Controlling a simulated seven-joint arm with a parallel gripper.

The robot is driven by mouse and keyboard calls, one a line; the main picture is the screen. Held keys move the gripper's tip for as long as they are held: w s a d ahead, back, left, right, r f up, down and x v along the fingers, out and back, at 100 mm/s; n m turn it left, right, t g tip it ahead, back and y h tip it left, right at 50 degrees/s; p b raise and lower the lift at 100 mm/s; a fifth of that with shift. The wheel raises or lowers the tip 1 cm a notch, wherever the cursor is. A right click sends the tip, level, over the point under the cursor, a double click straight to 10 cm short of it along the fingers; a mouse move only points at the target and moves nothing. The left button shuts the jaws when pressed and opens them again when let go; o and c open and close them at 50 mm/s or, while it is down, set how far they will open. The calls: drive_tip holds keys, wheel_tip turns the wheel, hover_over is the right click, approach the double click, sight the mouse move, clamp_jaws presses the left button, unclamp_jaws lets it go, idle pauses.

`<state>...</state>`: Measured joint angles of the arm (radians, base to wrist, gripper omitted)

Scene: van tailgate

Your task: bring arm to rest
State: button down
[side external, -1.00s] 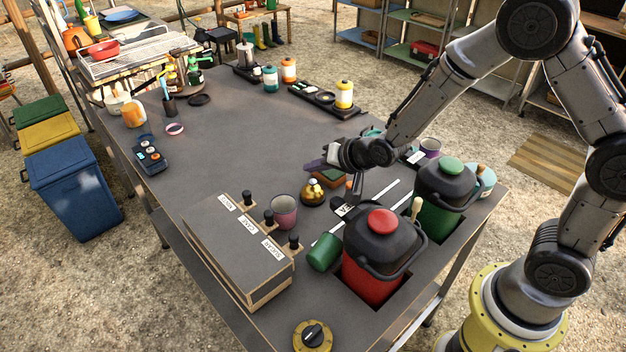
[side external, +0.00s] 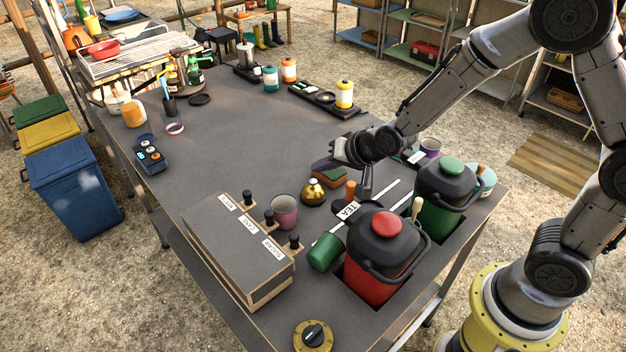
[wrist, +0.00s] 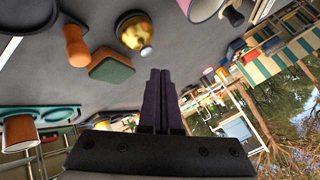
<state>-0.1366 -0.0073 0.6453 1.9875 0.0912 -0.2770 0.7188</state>
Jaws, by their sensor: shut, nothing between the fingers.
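My gripper (side external: 326,166) is above the dark grey table (side external: 235,150), near its middle right. In the wrist view its two dark fingers (wrist: 158,100) are pressed together with nothing between them. A brass bell (side external: 313,192) stands on the table just in front of the gripper in the side view; it also shows in the wrist view (wrist: 135,32). A green and brown sponge-like block (wrist: 111,66) lies next to the bell, partly behind the gripper in the side view. A wooden-handled piece (side external: 350,190) is beside a label reading TEA.
A red-lidded urn (side external: 375,272) and a green-lidded urn (side external: 443,200) are set into the table on the right. A drawer box (side external: 225,250), a pink cup (side external: 284,212) and a tipped green cup (side external: 325,252) stand in front. The table's middle left is clear.

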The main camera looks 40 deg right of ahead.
drive_tip(key=shift+r, duration=0.15)
idle(0.4)
wheel_tip(320, 180, up, 12)
drive_tip(key=d+t, duration=0.2)
drive_tip(key=t, duration=0.1)
drive_tip(key=s+d+r+n, duration=0.1)
drive_tip(key=s+d+r, duration=0.1)
drive_tip(key=s+r, duration=0.55)
drive_tip(key=s+d+f+n+g, duration=0.1)
drive_tip(key=s+f+n+g, duration=0.1)
drive_tip(key=s, duration=0.8)
drive_tip(key=s+f+n+g+h, duration=0.1)
drive_tip(key=s+f+n+g, duration=0.2)
drive_tip(key=s, duration=0.8)
drive_tip(key=shift+s+d+n+g, duration=0.35)
drive_tip(key=shift+n+g, duration=0.35)
drive_tip(key=shift+n, duration=0.2)
drive_tip(key=shift+w, duration=0.1)
